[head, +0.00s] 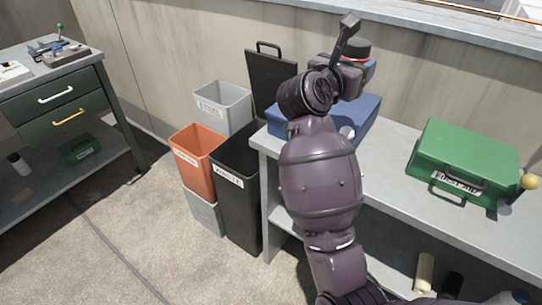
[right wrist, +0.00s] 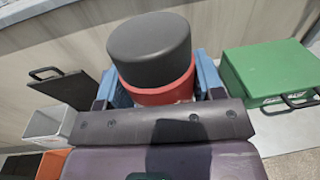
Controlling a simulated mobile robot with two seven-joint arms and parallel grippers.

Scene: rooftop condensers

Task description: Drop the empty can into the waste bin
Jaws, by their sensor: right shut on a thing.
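The can (right wrist: 150,45), red with a wide dark grey top, is held between the blue fingers of my right gripper (right wrist: 163,85). In the head view the can (head: 356,50) shows small beside my right gripper (head: 366,68), above the bench near the back wall. The waste bin (head: 237,195) is tall and black, with a white label on its front. Its black lid (head: 272,85) stands raised behind it. The bin is left of the gripper and apart from it; its inside is mostly dark. My left gripper is out of view.
An orange bin (head: 197,160) and a grey bin (head: 222,108) stand beside the waste bin. A blue case (head: 362,118) lies on the bench (head: 400,205) under my arm. A green first-aid box (head: 468,160) is at the right. A workbench (head: 60,82) stands far left.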

